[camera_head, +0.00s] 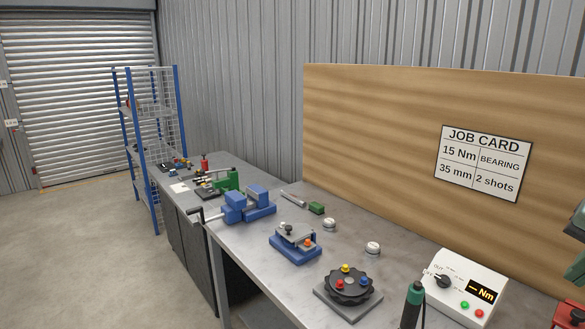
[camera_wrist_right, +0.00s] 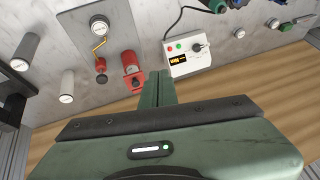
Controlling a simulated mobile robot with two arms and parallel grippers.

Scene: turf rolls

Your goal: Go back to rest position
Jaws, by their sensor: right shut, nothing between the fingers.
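My right gripper (camera_wrist_right: 160,80) shows in the right wrist view with its green fingers together and nothing between them. The fingers appear over the grey bench top, beside a red device (camera_wrist_right: 133,70) and the white Nm control box (camera_wrist_right: 189,54). In the head view only a green part of my right gripper (camera_head: 578,222) shows at the right edge, in front of the wooden board. Its fingertips are hard to make out there. My left gripper is not in view.
The bench (camera_head: 262,262) holds a blue vise (camera_head: 247,206), a blue fixture (camera_head: 295,243), a black rotary fixture (camera_head: 349,286), the control box (camera_head: 466,287) and a green-topped black tool (camera_head: 411,306). A wooden board (camera_head: 375,130) stands behind. Floor at left is clear.

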